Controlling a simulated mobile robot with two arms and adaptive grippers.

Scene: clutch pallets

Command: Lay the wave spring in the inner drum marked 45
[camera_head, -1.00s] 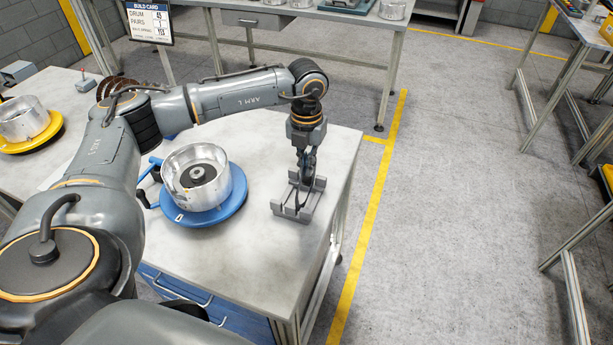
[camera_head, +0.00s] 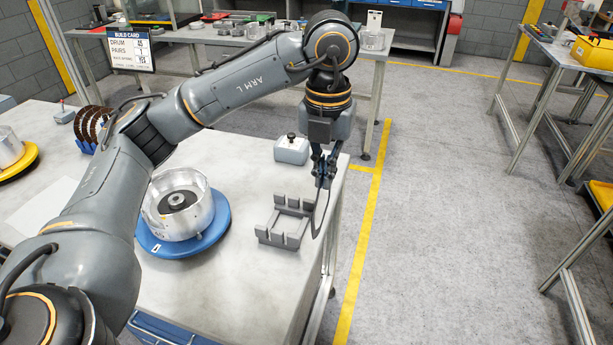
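My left gripper (camera_head: 324,176) is above and just right of a grey slotted cradle (camera_head: 284,236), near the table's right edge. It looks shut on a thin, dark, curved band (camera_head: 320,214), seen nearly edge-on, which appears to be the wave spring. The band hangs beside the cradle, apart from the drum. A silver drum (camera_head: 205,212) with a dark hub inside sits on a blue round base (camera_head: 215,234) left of the cradle. A second silver drum (camera_head: 8,150) is on a yellow base at the left edge. No number is readable on either drum. My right gripper is not in view.
A build card (camera_head: 130,48) reads drum 45. Brown discs (camera_head: 92,124) stand in a rack at the back left. A grey box with a black knob (camera_head: 291,148) is behind the cradle. The tabletop between drum and cradle is clear.

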